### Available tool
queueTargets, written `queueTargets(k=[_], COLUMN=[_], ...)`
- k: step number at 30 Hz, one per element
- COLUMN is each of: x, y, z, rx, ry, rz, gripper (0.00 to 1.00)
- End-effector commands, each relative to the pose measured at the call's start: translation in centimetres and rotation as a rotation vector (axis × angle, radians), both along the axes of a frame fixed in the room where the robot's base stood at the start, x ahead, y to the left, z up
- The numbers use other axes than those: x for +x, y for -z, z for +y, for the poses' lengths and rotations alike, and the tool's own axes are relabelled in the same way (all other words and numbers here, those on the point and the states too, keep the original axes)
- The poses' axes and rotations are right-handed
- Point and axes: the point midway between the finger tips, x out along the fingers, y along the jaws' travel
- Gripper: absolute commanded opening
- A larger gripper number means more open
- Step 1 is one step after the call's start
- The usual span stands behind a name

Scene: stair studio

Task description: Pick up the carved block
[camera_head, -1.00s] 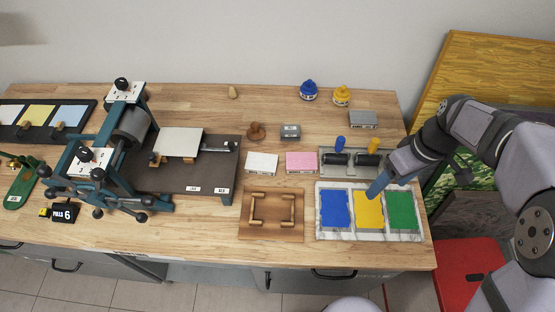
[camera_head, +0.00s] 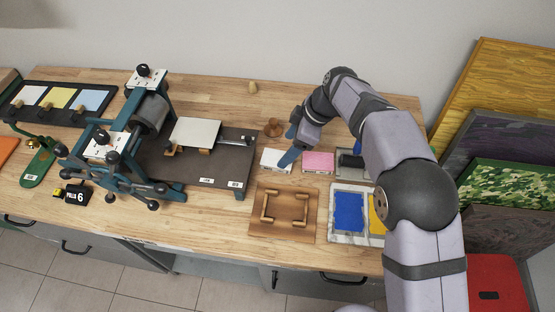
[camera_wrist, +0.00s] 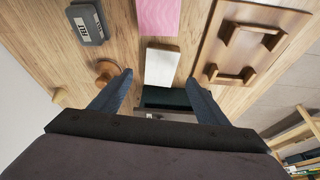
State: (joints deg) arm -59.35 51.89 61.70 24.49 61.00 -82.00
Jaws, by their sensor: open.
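Several small blocks lie on the wooden bench; I cannot tell for sure which is the carved one. A white block (camera_head: 276,160) lies beside a pink block (camera_head: 318,162). My gripper (camera_head: 287,146) is open above the bench by the white block. In the wrist view, the white block (camera_wrist: 162,66) shows between the spread fingers (camera_wrist: 160,78), with its near end close to the fingertip line. Nothing is held. The pink block (camera_wrist: 158,16) lies beyond it. A grey labelled block (camera_wrist: 86,24) lies at upper left; my arm hides it in the head view.
A wooden jig with handles (camera_head: 262,228) lies in front of the white block. The press bed (camera_head: 226,168) borders it on the left. A round wooden knob (camera_head: 273,127) stands behind. A colour tray (camera_head: 336,198) is at right, partly behind my arm.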

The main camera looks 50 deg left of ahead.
Motion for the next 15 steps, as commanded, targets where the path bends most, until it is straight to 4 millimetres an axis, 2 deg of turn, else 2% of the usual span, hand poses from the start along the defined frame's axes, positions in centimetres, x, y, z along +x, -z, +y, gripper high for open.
queueTargets(k=[10,15], x=[-0.4,-1.0], y=[1.3,2.7], z=[0.4,0.9], rx=[-0.004,-0.004], ry=[0.001,0.0], rz=[0.001,0.002], gripper=[0.69,0.69])
